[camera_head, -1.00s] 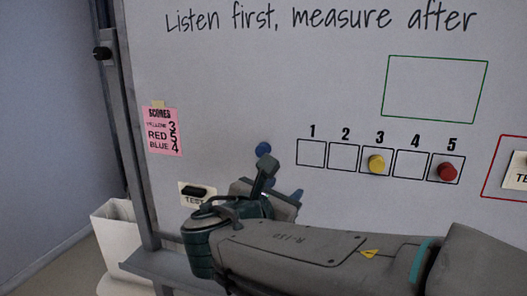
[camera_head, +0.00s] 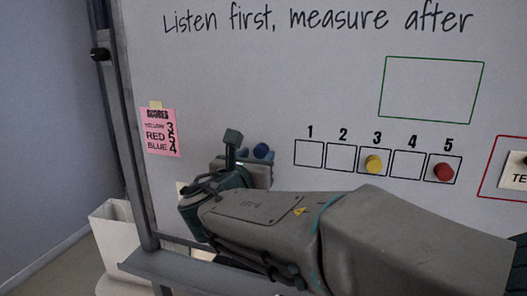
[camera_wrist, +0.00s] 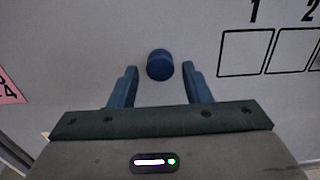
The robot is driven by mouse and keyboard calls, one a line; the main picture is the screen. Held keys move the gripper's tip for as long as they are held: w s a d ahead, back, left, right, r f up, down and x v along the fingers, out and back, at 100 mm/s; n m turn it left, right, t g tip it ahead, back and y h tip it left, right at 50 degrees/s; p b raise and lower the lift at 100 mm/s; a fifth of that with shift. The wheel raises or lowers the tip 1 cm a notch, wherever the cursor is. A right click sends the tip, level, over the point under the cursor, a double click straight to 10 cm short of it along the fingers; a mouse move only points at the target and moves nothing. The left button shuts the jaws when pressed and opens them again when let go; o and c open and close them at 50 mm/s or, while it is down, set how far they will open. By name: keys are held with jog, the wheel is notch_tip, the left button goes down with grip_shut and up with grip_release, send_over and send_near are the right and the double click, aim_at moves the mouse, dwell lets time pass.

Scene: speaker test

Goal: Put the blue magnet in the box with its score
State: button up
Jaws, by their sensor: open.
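The blue magnet (camera_head: 262,151) is on the whiteboard, left of the row of numbered boxes. In the wrist view the magnet (camera_wrist: 160,65) shows between the tips of my gripper (camera_wrist: 159,77), with a gap on each side. My gripper is open and empty; in the head view it is just left of the magnet. The pink scores note (camera_head: 160,132) reads yellow 3, red 5, blue 4. Box 4 (camera_head: 408,166) is empty.
The yellow magnet (camera_head: 374,164) is in box 3 and the red magnet (camera_head: 444,172) in box 5. Boxes 1 and 2 are empty. A green-outlined rectangle (camera_head: 384,88) is above. The board's ledge (camera_head: 150,263) runs below, with a white bin (camera_head: 112,235) at left.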

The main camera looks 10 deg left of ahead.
jog(key=shift+w+d, duration=0.1)
jog(key=shift+w, duration=0.55)
jog(key=shift+c, duration=0.2)
jog(key=c, duration=0.7)
